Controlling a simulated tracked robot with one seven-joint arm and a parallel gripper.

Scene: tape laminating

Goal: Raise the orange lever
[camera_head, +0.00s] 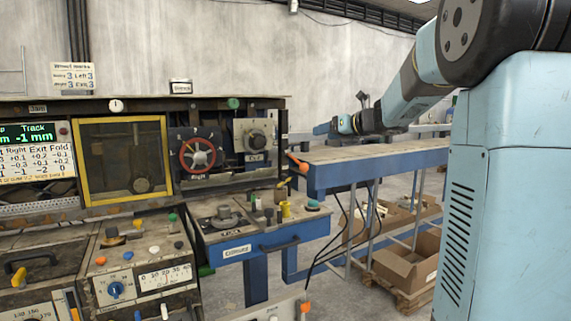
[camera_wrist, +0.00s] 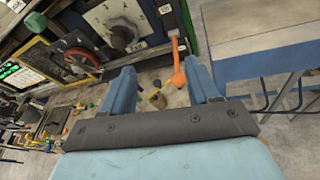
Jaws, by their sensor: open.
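In the wrist view the orange lever (camera_wrist: 178,72) is a narrow shaft with a rounded orange knob. It appears between my two blue fingers, closer to the right one. My gripper (camera_head: 322,129) is above and to the right of the lever in the head view. In the wrist view my gripper (camera_wrist: 159,68) is open and nothing is held. I cannot tell how far the fingertips are from the knob.
A red handwheel (camera_head: 198,154) and a grey dial unit (camera_head: 256,138) are left of the lever. A blue-framed table (camera_head: 375,163) stands to the right, with cardboard boxes (camera_head: 408,257) below. A blue drawer (camera_head: 268,243) with small knobs above it sits under the panel.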

